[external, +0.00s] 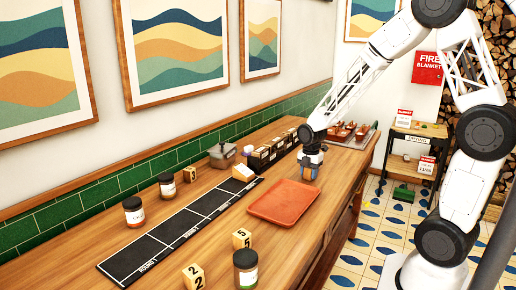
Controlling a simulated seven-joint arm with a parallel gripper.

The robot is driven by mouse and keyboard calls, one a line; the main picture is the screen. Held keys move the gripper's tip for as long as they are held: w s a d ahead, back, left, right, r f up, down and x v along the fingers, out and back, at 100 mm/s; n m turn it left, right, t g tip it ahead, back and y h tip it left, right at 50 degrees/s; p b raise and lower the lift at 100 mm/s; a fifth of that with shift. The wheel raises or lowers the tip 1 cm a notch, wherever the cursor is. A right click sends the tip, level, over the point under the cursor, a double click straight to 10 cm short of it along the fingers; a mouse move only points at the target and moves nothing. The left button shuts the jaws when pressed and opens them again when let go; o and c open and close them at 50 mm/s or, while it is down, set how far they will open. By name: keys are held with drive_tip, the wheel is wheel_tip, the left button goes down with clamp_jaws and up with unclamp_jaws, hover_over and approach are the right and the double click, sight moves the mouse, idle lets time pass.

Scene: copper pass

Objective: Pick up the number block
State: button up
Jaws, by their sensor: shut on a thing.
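My gripper (311,174) points down just above the wooden table, beyond the orange tray's far right corner. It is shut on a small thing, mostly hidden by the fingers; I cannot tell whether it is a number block. A pale wooden block marked 5 (242,239) stands in front of the tray. A block marked 2 (193,277) stands nearer, at the bottom edge of the view. A further pale block-like thing (243,173) sits at the far end of the black mat.
The orange tray (262,212) looks empty. A black sectioned mat (135,258) runs along the table. Jars stand near the wall (133,211) and at the front (245,271). A dark rack (262,160) and a tray of copper-coloured items (350,140) stand farther back.

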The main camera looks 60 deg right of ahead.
drive_tip(key=shift+c, duration=0.6)
drive_tip(key=shift+r, duration=0.15)
drive_tip(key=shift+r, duration=1.45)
drive_tip(key=shift+s+r, duration=0.2)
drive_tip(key=shift+r, duration=0.05)
drive_tip(key=s+a, duration=0.1)
drive_tip(key=s, duration=0.4)
drive_tip(key=s+a+r, duration=0.1)
drive_tip(key=s+a, duration=0.1)
drive_tip(key=s, duration=0.2)
drive_tip(key=s+a, duration=0.2)
drive_tip(key=s, duration=0.3)
drive_tip(key=shift+s+a+r, duration=0.1)
drive_tip(key=shift+s+r, duration=0.05)
drive_tip(key=shift+s, duration=0.2)
drive_tip(key=shift+a, duration=0.15)
